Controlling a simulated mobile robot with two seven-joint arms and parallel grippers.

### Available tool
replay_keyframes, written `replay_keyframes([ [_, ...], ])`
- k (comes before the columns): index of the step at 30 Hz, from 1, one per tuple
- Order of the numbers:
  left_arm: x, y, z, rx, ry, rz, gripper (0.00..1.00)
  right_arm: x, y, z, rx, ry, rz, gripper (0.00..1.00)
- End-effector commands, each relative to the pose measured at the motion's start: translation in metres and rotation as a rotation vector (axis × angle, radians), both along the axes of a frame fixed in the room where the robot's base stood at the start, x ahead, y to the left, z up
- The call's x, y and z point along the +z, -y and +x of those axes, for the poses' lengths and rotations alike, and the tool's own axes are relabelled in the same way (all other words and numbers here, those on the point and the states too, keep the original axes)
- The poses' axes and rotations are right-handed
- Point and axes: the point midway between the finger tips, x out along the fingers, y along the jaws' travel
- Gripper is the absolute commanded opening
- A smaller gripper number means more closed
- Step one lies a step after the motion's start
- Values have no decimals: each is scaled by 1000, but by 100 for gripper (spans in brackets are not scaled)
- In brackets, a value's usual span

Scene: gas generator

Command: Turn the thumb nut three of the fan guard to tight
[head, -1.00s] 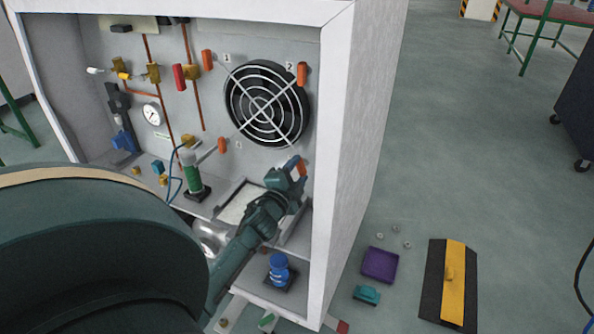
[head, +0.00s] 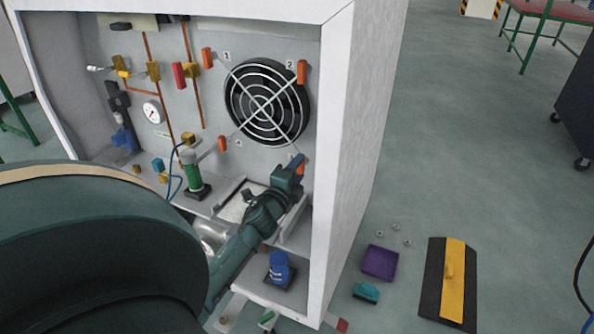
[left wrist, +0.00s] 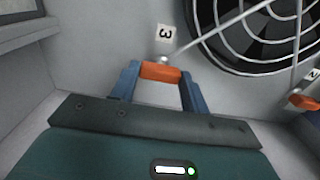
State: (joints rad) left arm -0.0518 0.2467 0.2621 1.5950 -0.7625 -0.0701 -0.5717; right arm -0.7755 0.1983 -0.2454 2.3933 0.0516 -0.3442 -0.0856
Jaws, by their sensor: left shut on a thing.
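The fan guard (head: 266,103) is a round wire grille over a black fan on the cabinet's back panel. Orange thumb nuts sit at its corners: nut one (head: 208,58), nut two (head: 302,72) and the lower-left nut (head: 222,144). Thumb nut three (left wrist: 160,71) is at the lower right, beside the label "3" (left wrist: 165,34). My left gripper (head: 298,164) is shut on nut three, its blue fingers (left wrist: 159,84) at both ends of the orange bar. In the head view the gripper mostly hides this nut. My right gripper is not in view.
The cabinet's white right wall (head: 345,150) stands close to my left gripper. A blue knob (head: 279,268) and a green-and-white cylinder (head: 192,172) are below the panel. A purple tray (head: 380,263) and a black-and-yellow ramp (head: 452,280) lie on the floor.

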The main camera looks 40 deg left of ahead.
Motion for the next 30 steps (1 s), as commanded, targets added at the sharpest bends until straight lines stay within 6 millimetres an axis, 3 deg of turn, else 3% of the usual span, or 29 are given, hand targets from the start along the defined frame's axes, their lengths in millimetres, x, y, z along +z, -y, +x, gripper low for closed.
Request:
replay_keyframes([
  [5, 1, 0, 1, -2, 1, 7, 23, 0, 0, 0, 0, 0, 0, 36],
  [6, 1, 0, 1, -2, 1, 7, 47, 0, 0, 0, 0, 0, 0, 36],
  [13, 1, 0, 0, -1, 1, 3, 66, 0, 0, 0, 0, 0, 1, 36],
  [23, 0, 1, -4, -1, -1, 1, 67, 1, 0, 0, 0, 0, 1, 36],
  [30, -1, 14, -43, -1, -3, -1, 67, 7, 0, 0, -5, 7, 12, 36],
])
